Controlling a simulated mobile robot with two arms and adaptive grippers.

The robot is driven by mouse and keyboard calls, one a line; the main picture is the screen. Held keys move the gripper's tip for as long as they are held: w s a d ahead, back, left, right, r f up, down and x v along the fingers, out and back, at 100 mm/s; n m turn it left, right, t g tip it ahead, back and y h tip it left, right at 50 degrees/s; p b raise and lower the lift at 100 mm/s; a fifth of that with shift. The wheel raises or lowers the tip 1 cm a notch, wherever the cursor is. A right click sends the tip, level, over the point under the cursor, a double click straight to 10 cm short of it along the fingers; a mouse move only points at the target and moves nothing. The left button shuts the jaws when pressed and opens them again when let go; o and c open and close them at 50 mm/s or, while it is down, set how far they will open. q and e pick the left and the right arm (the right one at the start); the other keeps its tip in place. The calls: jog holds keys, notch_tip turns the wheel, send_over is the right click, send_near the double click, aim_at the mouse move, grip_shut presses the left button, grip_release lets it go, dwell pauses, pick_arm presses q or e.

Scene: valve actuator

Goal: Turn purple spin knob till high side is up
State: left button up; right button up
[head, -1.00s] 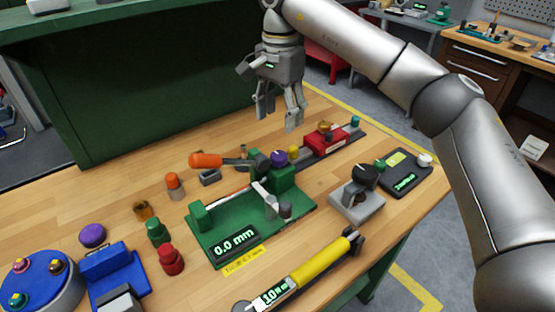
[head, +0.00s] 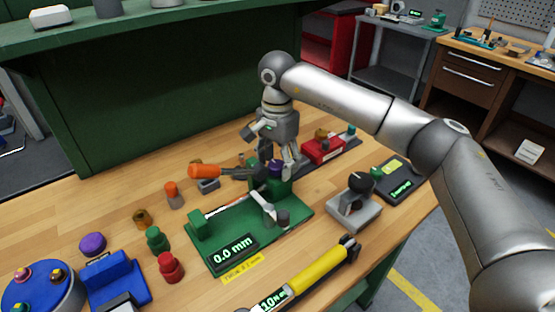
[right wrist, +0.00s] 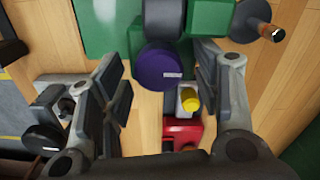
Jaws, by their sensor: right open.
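The purple knob (head: 275,168) sits at the back right end of the green fixture (head: 222,262), partly hidden by my right gripper (head: 280,158) in the head view. In the right wrist view the knob (right wrist: 160,70) is round, with a small pale mark near its right edge. My right gripper (right wrist: 163,78) is open, with one finger on each side of the knob and visible gaps between. My left gripper is not in view.
The fixture's display (head: 233,249) reads 0.0 mm. A red block (head: 322,150) stands just behind the gripper. An orange-handled lever (head: 205,171) lies to the left. A grey base with a black knob (head: 354,207) stands right. Another purple disc (head: 93,243) lies far left.

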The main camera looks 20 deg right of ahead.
jog(key=c, duration=1)
jog(key=shift+c, duration=0.2)
jog(key=shift+m, duration=0.4)
jog(key=m+b, duration=0.1)
jog(key=m, duration=0.1)
jog(key=shift+m, duration=0.4)
jog(key=m, duration=0.4)
jog(key=shift+s+m+b, duration=0.15)
jog(key=shift+m+b, duration=0.15)
jog(key=shift+b, duration=0.1)
jog(key=m, duration=0.4)
jog(key=shift+m+b, duration=0.3)
jog(key=shift+s+m, duration=0.1)
jog(key=shift+m, duration=1.6)
